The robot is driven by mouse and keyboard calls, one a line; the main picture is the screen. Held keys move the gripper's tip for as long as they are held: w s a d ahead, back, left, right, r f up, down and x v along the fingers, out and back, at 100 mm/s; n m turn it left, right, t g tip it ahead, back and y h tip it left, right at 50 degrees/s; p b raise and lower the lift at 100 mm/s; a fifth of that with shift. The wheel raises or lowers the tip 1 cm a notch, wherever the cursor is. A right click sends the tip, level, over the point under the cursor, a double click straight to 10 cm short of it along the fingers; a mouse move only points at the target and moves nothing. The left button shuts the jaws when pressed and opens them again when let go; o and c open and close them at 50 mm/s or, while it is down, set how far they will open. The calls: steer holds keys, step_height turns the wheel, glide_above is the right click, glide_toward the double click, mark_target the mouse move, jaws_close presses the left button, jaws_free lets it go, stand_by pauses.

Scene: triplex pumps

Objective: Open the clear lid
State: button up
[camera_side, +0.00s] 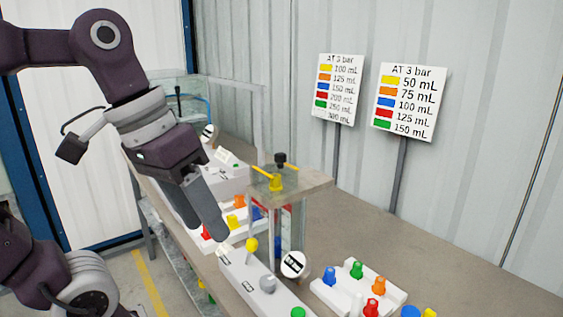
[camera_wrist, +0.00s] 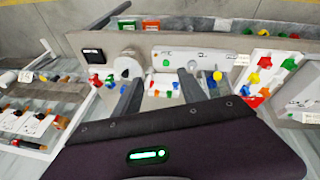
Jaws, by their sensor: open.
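A yellow valve with a black knob (camera_side: 279,165) sits on that top. A second clear-walled case (camera_side: 178,88) stands at the far end of the bench, partly behind my arm. I cannot tell which clear part is the lid or where its hinge is. My gripper (camera_side: 208,230) points down over the bench, left of the beige-topped box. Its fingers are apart with nothing seen between them; they also show in the wrist view (camera_wrist: 161,78).
A white panel (camera_side: 255,280) with a grey knob lies in front of the box. A white tray of coloured knobs (camera_side: 340,293) lies right of it. Two signs (camera_side: 340,90) (camera_side: 408,103) on posts stand behind. The bench's right part (camera_side: 450,265) is mostly clear.

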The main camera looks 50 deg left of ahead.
mark_target(280, 154)
steer(key=w+a+r+n+g+h, duration=0.1)
steer(key=w+a+n+h, duration=0.1)
steer(key=w+n+h, duration=0.35)
steer(key=w+a+n+h, duration=0.2)
steer(key=w+n+h, duration=0.1)
steer(key=w+n, duration=0.55)
steer(key=w+a+n+t+h, duration=0.1)
steer(key=w+a+n+t, duration=0.4)
steer(key=a, duration=0.5)
steer(key=w+a+n+t+h, duration=0.2)
steer(key=w+a+n+t, duration=0.3)
steer(key=a, duration=0.6)
steer(key=shift+n, duration=0.3)
step_height(280, 154, down, 5)
steer(key=shift+a+f, duration=0.15)
steer(key=shift+f, duration=0.05)
steer(key=x, duration=0.5)
steer(key=shift+w+d+f, duration=0.15)
steer(key=shift+w+d, duration=0.1)
steer(key=shift+d, duration=0.1)
steer(key=shift+w+d, duration=0.4)
jaws_close()
